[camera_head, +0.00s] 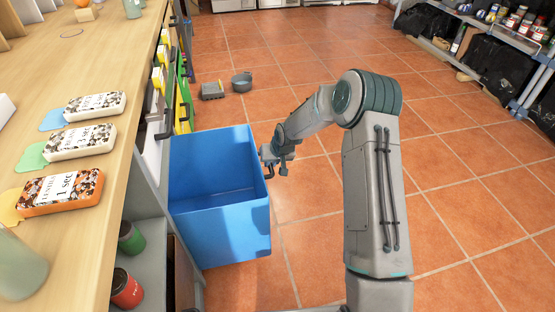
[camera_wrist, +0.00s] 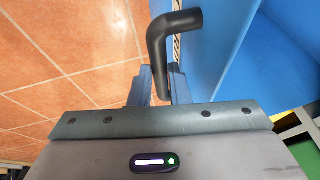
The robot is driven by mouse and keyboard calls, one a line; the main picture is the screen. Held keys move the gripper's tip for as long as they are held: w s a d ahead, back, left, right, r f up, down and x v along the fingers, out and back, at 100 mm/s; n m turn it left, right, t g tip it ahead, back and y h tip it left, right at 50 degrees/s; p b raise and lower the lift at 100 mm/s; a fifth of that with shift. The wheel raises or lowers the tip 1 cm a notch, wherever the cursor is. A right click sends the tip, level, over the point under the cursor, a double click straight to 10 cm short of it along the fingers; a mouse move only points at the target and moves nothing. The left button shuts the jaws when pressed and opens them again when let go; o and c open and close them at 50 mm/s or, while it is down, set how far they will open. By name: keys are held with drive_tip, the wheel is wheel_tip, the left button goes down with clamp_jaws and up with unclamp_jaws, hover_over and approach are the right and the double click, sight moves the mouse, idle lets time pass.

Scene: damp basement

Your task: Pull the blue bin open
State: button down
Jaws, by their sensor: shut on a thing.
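The blue bin (camera_head: 232,226) stands pulled out from the shelf unit under the wooden counter, and its empty inside shows from above. Its blue wall also shows in the wrist view (camera_wrist: 215,50). A black bent handle (camera_wrist: 160,50) is fixed to the bin's front. My gripper (camera_head: 268,160) is at the bin's right side in the head view. In the wrist view my gripper (camera_wrist: 160,85) has its two fingers on either side of the handle's end, shut on it. The far part of the handle's grip is hidden between the fingers.
The wooden counter (camera_head: 100,60) runs along the left with several labelled packs on it. Green (camera_head: 130,238) and red (camera_head: 126,288) cans sit on the shelf below. A grey pot (camera_head: 241,83) and a grey box (camera_head: 212,91) lie on the tiled floor.

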drive_tip(key=shift+w+d, duration=0.15)
drive_tip(key=shift+d, duration=0.4)
drive_tip(key=c, duration=1.4)
unclamp_jaws()
drive_tip(key=shift+d, duration=0.1)
drive_tip(key=shift+o, duration=0.2)
drive_tip(key=p+v, duration=0.3)
drive_tip(key=v, duration=1)
drive_tip(key=shift+r+p, duration=0.35)
drive_tip(key=shift+p, duration=0.05)
drive_tip(key=shift+d, duration=0.1)
